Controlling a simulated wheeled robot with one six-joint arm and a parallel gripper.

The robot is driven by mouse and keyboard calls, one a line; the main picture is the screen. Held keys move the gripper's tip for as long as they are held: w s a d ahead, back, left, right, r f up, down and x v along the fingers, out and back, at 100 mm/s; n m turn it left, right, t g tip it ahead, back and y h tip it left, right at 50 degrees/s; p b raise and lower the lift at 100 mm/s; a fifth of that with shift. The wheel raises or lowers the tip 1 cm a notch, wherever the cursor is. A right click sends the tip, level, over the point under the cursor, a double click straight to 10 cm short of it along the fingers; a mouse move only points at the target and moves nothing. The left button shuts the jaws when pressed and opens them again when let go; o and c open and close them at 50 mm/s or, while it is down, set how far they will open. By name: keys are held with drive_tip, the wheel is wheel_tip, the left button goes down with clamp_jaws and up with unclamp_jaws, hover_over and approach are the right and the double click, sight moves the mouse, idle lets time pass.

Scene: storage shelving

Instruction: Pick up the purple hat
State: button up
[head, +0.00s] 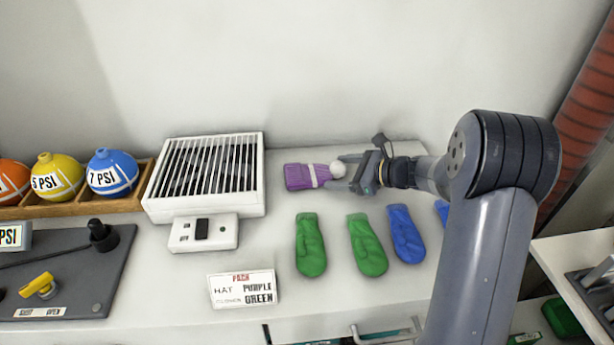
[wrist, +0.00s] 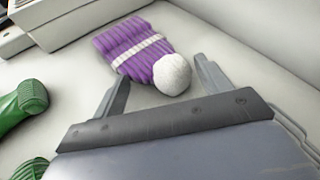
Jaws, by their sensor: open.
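The purple hat (head: 300,177) lies flat on the white shelf, with a white stripe and a white pompom at its right end. My gripper (head: 345,172) is at the hat's right side, low over the shelf, with its fingers pointing at the pompom. In the wrist view the hat (wrist: 130,48) lies ahead of my open gripper (wrist: 160,85). The pompom is at or between the two fingertips; I cannot tell whether either finger touches it. The purple knit part lies beyond the fingertips.
Two green mittens (head: 311,245) (head: 367,245) and a blue mitten (head: 406,234) lie in front. A white vented box (head: 157,205) stands left of the hat. A sign (head: 242,289) reads hat purple, green. The wall is close behind.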

drive_tip(key=shift+c, duration=0.5)
drive_tip(key=c, duration=1.2)
